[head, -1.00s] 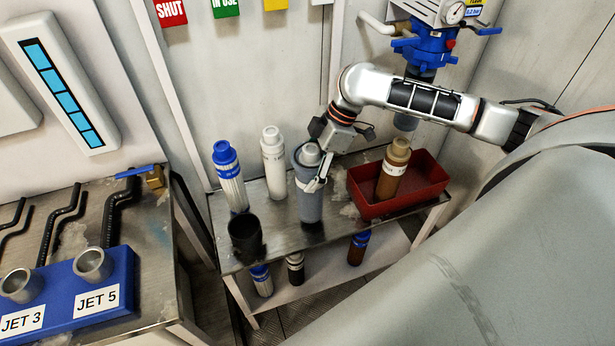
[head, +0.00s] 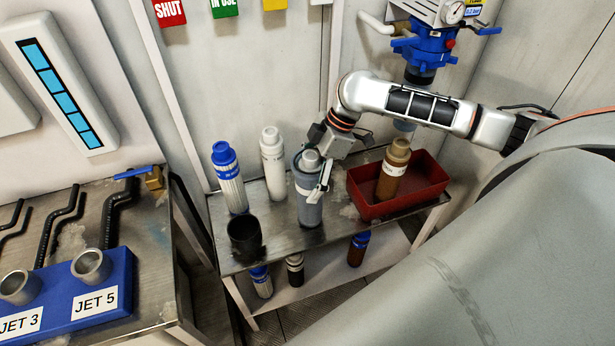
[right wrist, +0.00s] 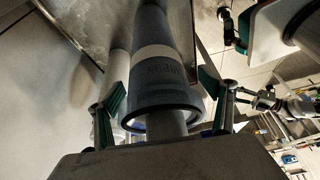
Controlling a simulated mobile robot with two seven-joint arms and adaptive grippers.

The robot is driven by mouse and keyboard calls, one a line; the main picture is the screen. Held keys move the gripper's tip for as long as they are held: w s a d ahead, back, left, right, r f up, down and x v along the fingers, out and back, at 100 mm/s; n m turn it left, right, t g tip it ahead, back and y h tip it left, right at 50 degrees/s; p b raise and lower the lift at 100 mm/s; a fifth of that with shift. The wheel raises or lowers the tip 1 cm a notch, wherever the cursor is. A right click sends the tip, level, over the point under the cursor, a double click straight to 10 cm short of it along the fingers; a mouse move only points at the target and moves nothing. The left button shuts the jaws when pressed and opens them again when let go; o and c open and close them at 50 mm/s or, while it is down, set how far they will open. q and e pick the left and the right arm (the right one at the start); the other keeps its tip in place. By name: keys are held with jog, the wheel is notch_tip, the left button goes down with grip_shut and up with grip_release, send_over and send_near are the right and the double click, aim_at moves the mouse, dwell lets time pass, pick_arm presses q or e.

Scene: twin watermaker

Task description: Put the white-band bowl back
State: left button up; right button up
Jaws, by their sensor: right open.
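The white-band bowl (head: 310,212) is a grey cylinder with a white band, upright on the metal bench with a pale knobbed piece showing at its top. In the right wrist view the white-band bowl (right wrist: 155,65) runs between my fingers, with its dark rim close to the gripper's palm. My right gripper (head: 320,180) is at the bowl's upper part, one finger showing along its right side. In the right wrist view my right gripper (right wrist: 165,105) is open, with gaps on both sides of the bowl. The far finger is hidden in the head view. My left gripper is not clearly seen.
A blue-capped bottle (head: 229,180), a white bottle (head: 272,165) and a black cup (head: 244,238) stand to the left. A red tray (head: 432,190) with a brown bowl (head: 392,175) is at right. A blue valve head (head: 427,48) hangs above.

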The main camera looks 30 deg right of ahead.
aim_at(319, 156)
jog(key=p+v, duration=0.7)
jog(key=p, duration=0.1)
jog(key=shift+r, duration=0.15)
jog(key=p+v, duration=0.1)
jog(key=v, duration=0.2)
jog(key=shift+d+r, duration=0.2)
jog(key=shift+r, duration=0.1)
jog(key=shift+d+r, duration=0.1)
jog(key=shift+r, duration=0.2)
jog(key=shift+s+d+r, duration=0.1)
jog(key=shift+d, duration=0.05)
jog(key=shift+r, duration=0.1)
pick_arm(q)
notch_tip(319, 156, up, 8)
jog(key=a, duration=0.1)
jog(key=shift+a+y, duration=0.3)
jog(key=shift+w+a+f, duration=0.1)
jog(key=shift+w+a, duration=0.05)
jog(key=shift+a, duration=0.05)
jog(key=shift+a, duration=0.1)
